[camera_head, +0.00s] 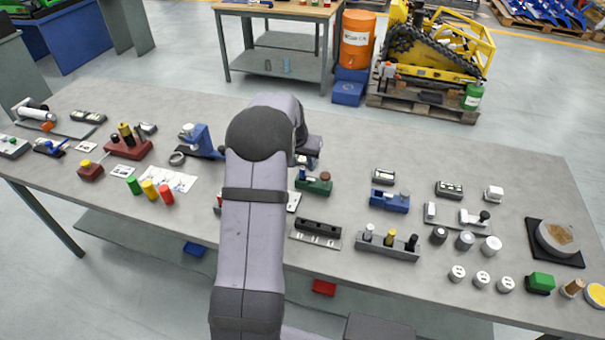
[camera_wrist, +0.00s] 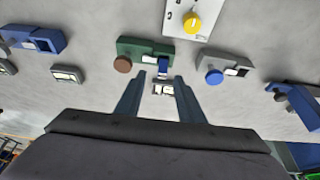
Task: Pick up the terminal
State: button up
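I take the terminal to be a small grey and white block (camera_wrist: 163,89), though the frames do not confirm the name. In the wrist view it lies on the bench between my gripper's (camera_wrist: 159,76) two fingers, with a gap on each side. The fingers are apart and hold nothing. The block is close to a green fixture (camera_wrist: 143,51) with a brown knob and a blue part. In the head view the green fixture (camera_head: 316,186) stands just in front of my gripper, and my arm hides most of the gripper and this block.
Similar small blocks (camera_head: 384,177) (camera_head: 448,189) stand to the right. A blue fixture (camera_head: 390,201) and a grey fixture with a blue knob (camera_wrist: 226,67) are nearby. A grey rack with pegs (camera_head: 388,248) is nearer the front edge. The bench behind the fixtures is bare.

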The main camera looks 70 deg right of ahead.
aim_at(302, 168)
jog(key=shift+f, duration=0.1)
jog(key=p+x, duration=0.2)
jog(key=x, duration=0.1)
jog(key=shift+w+d+f+p, duration=0.15)
jog(key=shift+w+p, duration=0.05)
jog(key=shift+p, duration=0.15)
jog(key=shift+x, duration=0.8)
jog(key=shift+c, duration=0.3)
grip_shut()
